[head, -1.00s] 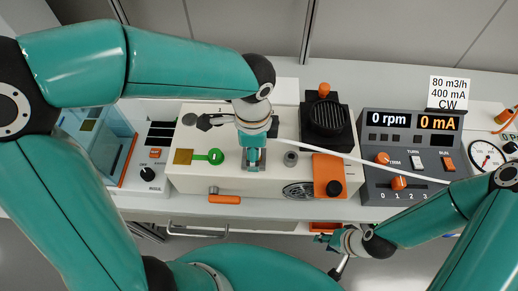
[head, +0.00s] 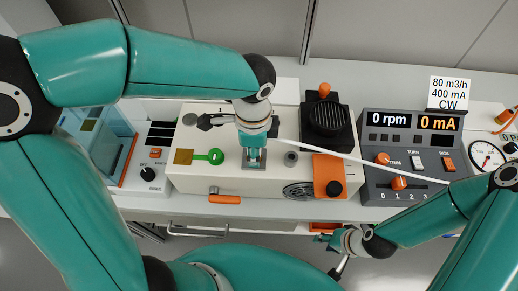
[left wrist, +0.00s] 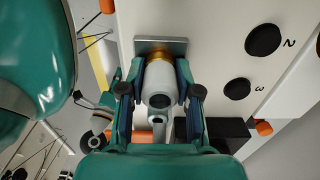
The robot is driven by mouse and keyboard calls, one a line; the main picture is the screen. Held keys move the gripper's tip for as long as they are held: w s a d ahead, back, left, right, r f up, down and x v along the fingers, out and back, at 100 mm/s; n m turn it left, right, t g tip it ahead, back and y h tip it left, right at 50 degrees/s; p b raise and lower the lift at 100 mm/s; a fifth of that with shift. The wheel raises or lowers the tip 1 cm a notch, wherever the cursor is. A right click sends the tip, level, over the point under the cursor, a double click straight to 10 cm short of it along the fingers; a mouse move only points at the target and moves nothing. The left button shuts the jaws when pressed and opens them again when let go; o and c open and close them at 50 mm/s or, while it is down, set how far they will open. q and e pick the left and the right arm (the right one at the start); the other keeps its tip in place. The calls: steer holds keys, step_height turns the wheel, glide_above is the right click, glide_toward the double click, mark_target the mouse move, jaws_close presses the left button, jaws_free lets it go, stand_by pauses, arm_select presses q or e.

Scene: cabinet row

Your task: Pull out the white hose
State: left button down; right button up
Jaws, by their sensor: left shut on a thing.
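The white hose (head: 345,156) runs in the head view from beside my left gripper to the right, across the cream box's top and over the grey control unit. My left gripper (head: 253,158) points down over a grey square plate (head: 254,167) on the box. In the left wrist view my left gripper (left wrist: 160,78) is shut on the hose's white cylindrical end (left wrist: 160,84). A brass-coloured ring (left wrist: 158,58) lies between this end and the grey plate (left wrist: 160,43). My right gripper (head: 332,243) is low, in front of the box; its fingers are too small to judge.
The grey control unit (head: 375,140) reads 0 rpm and 0 mA. A blue glass-like case (head: 108,150) stands at left.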

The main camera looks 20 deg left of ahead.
arm_select(q)
steer(key=shift+r, duration=0.2)
steer(key=shift+r+p, duration=2.6)
steer(key=shift+r, duration=0.25)
steer(key=shift+f, duration=0.1)
